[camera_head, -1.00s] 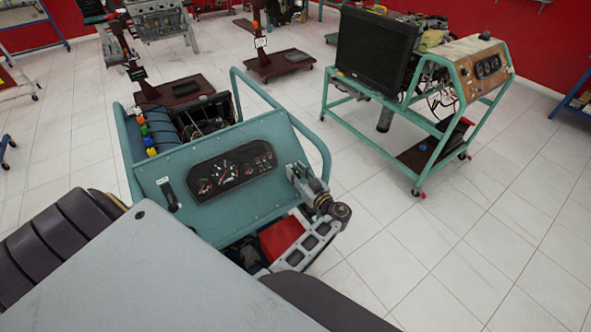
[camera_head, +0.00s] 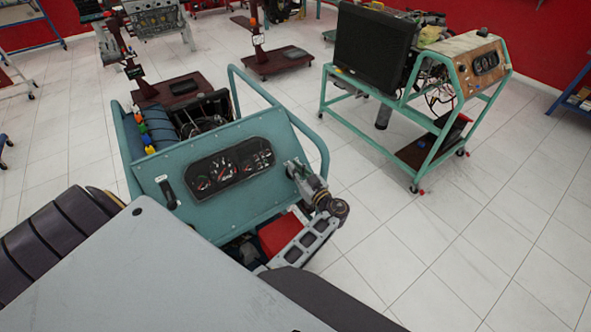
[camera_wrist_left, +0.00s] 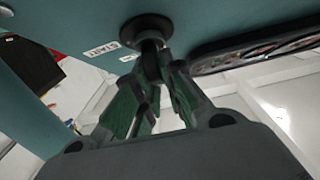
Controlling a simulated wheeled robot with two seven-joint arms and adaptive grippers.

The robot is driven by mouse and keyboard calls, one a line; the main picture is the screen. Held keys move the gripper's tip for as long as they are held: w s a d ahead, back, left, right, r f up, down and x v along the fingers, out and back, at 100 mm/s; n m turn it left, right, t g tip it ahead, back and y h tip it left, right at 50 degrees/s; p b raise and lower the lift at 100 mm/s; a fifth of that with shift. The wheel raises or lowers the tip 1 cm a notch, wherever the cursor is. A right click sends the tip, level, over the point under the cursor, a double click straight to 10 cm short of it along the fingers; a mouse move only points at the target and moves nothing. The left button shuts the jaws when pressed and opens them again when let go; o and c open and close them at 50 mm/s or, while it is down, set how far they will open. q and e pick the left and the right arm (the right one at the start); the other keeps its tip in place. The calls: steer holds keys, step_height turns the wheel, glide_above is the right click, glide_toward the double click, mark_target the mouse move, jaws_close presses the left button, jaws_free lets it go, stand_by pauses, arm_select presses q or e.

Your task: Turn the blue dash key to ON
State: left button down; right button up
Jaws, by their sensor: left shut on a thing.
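The blue-green dash panel (camera_head: 225,205) faces me in the head view, with a dark gauge cluster (camera_head: 228,169) in its middle. My left gripper (camera_head: 291,168) is at the panel's right end, beside the cluster, and hides the key there. In the left wrist view, a dark round key switch (camera_wrist_left: 146,28) sits on the panel beside a white label (camera_wrist_left: 101,49) that seems to read START. The dark key (camera_wrist_left: 152,66) sticks out of it between the fingertips of my left gripper (camera_wrist_left: 153,85), which is shut on it. The key's blue colour does not show. My right gripper is out of view.
A black lever (camera_head: 168,194) is at the panel's left. A green tube rail (camera_head: 310,137) arches behind the panel's right side. Another engine trainer (camera_head: 330,107) stands at the back right, with clear tiled floor (camera_head: 420,250) in front of it.

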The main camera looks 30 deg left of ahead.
arm_select(q)
steer(key=shift+s+f+m+t, duration=0.15)
steer(key=shift+f+m+t, duration=0.25)
steer(key=shift+m, duration=0.1)
steer(key=shift+f+m+t+h, duration=0.1)
steer(key=shift+m+t+h, duration=0.7)
steer(key=shift+m, duration=0.4)
steer(key=m+t+h, duration=0.1)
steer(key=m+t, duration=0.1)
steer(key=m, duration=0.1)
steer(key=shift+d+h, duration=0.15)
steer(key=shift+h, duration=0.25)
steer(key=shift+w+d+m+t+h+p, duration=0.15)
steer(key=shift+m+t+h, duration=0.3)
steer(key=shift+m+h, duration=0.65)
steer(key=shift+w+a+m+t+h+p, duration=0.15)
steer(key=shift+m+t+h, duration=0.45)
steer(key=shift+m, duration=0.9)
steer(key=shift+s+d+f+h, duration=0.1)
steer(key=shift+h, duration=0.2)
steer(key=c, duration=1.5)
jaws_free()
